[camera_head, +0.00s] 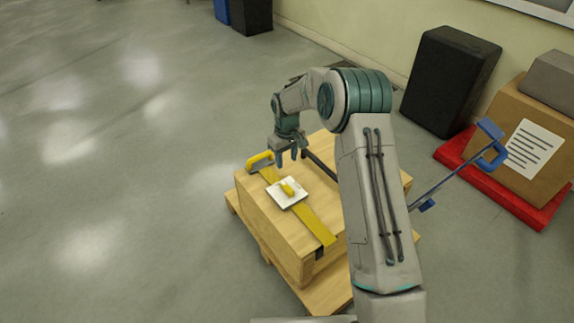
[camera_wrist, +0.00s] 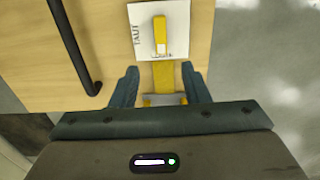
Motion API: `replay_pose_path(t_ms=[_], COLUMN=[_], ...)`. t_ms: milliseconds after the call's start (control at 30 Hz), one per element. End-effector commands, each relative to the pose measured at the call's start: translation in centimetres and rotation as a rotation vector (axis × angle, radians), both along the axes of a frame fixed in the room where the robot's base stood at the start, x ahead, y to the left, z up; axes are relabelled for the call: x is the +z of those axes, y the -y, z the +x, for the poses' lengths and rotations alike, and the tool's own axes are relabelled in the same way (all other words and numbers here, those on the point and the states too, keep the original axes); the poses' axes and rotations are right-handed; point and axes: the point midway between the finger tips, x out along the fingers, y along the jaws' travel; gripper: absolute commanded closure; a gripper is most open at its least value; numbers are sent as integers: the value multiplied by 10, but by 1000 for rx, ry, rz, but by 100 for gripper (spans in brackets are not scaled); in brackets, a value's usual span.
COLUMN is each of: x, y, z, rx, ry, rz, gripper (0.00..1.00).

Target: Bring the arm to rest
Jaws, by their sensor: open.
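My gripper (camera_head: 289,158) hangs from my bent arm above the far end of a wooden crate (camera_head: 262,215). In the wrist view its two dark fingers (camera_wrist: 160,88) are spread apart with nothing held between them. A white plate (camera_head: 283,194) with a yellow handle (camera_head: 288,187) lies on the crate top, on a yellow strap (camera_head: 316,224). In the wrist view the white plate (camera_wrist: 183,41) is beyond the fingertips, with partly readable lettering. The strap runs on between the fingers below.
A black bar handle (camera_wrist: 72,50) is on the crate, left of the strap. A yellow-handled piece (camera_head: 260,160) sits at the crate's far edge. A blue bar tool (camera_head: 460,172), a red pallet (camera_head: 500,190) with boxes and a black box (camera_head: 448,80) are at right. Left floor is clear.

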Motion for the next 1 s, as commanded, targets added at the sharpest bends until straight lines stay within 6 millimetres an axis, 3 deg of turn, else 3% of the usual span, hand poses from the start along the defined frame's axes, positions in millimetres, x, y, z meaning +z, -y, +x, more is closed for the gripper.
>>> replay_pose_path(t_ms=[567, 667, 767, 1000], x=[6, 15, 43, 154], y=[0, 2, 7, 34], z=[0, -1, -8, -49], rx=[0, -5, -20, -104], ry=[0, 3, 15, 60], rz=[0, -1, -6, -24], gripper=[58, 58, 58, 58])
